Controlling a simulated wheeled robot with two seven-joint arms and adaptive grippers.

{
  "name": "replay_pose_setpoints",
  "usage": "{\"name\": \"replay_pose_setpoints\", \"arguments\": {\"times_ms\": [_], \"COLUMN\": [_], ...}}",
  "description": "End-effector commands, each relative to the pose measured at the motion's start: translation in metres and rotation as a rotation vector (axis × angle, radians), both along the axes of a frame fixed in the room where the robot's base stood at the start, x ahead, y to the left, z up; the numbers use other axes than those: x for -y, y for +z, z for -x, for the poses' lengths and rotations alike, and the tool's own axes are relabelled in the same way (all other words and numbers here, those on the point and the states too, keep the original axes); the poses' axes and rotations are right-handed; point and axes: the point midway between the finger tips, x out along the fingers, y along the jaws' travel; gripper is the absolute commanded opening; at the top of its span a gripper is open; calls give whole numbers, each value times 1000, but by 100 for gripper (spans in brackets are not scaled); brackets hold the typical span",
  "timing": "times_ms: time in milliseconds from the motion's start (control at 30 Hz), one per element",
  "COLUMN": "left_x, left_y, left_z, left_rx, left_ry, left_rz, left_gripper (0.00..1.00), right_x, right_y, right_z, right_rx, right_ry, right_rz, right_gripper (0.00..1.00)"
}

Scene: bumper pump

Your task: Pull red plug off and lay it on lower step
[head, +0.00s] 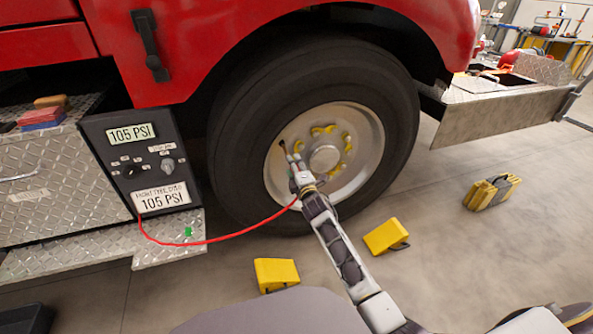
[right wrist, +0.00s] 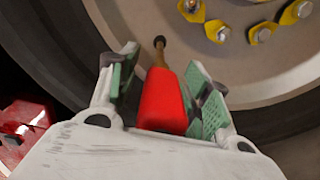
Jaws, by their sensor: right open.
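The red plug (right wrist: 162,100) lies between the two green-padded fingers of my right gripper (right wrist: 165,75), which is open around it with visible gaps. A brass stem (right wrist: 160,52) with a dark tip extends from the plug in front of the wheel rim; I cannot tell how they join. In the head view my right gripper (head: 293,163) is at the wheel and largely hides the plug. A red hose (head: 225,240) runs from the gripper to the pressure panel (head: 140,160). The lower step (head: 165,253) is diamond plate below the panel. My left gripper is not in view.
The large tire (head: 235,150) stands under the red fender (head: 205,30). A small green item (head: 188,231) is on the lower step.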

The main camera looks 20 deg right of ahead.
Motion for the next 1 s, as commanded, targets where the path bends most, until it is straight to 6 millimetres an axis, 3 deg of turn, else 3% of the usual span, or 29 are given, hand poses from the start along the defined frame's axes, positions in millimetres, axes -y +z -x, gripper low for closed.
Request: {"name": "replay_pose_setpoints", "arguments": {"times_ms": [867,1000], "left_x": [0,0], "left_y": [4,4], "left_z": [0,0], "left_rx": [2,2], "left_ry": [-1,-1], "left_rz": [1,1], "left_gripper": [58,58], "right_x": [0,0], "right_y": [0,0], "right_z": [0,0], "right_rx": [0,0], "right_ry": [0,0], "right_rz": [-1,-1], "right_gripper": [48,32]}}
